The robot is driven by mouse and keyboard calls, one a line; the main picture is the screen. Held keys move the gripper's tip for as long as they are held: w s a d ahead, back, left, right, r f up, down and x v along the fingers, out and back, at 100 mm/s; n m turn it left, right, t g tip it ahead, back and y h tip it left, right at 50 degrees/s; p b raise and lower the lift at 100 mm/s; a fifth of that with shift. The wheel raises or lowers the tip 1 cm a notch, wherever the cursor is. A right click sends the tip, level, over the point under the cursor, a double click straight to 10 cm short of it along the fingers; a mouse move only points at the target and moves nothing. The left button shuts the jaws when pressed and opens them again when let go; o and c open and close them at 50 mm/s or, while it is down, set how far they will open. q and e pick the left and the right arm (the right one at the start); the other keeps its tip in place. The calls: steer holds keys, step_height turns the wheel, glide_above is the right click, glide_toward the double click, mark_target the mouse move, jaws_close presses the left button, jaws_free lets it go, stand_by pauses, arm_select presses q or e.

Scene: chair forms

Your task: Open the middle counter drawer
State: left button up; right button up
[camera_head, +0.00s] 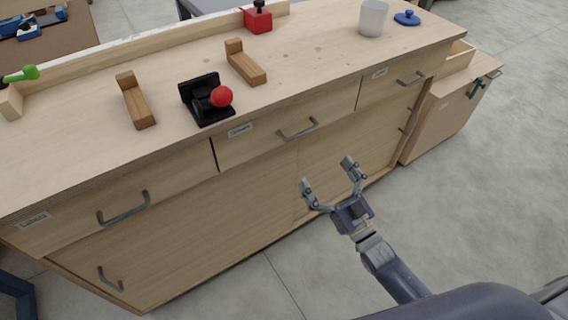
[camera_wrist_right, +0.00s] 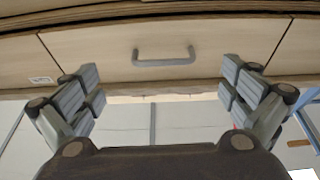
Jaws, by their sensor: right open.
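The wooden counter (camera_head: 290,82) has a row of drawers along its front. The middle drawer (camera_head: 255,146) is shut, with a grey bar handle (camera_head: 298,132) and a small label at its upper left. My right gripper (camera_head: 328,175) is open and empty, in front of the counter, below and to the right of that handle and apart from it. In the right wrist view the drawer front (camera_wrist_right: 100,50) and its handle (camera_wrist_right: 163,59) appear ahead, with the handle between the spread fingers (camera_wrist_right: 163,82). My left gripper is not in view.
Left (camera_head: 124,208) and right (camera_head: 408,80) drawers flank the middle one. On the counter top are two wooden blocks (camera_head: 135,100) (camera_head: 245,64), a black fixture with a red ball (camera_head: 221,97), a red block (camera_head: 258,20), a white cup (camera_head: 373,18) and a blue lid (camera_head: 407,18).

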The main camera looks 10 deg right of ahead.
mark_target(303, 133)
steer(key=shift+y, duration=0.3)
steer(key=x, duration=0.3)
steer(key=r+x, duration=0.1)
steer(key=x, duration=0.7)
steer(key=shift+s+r, duration=0.3)
steer(key=shift+r, duration=0.15)
steer(key=shift+c, duration=0.2)
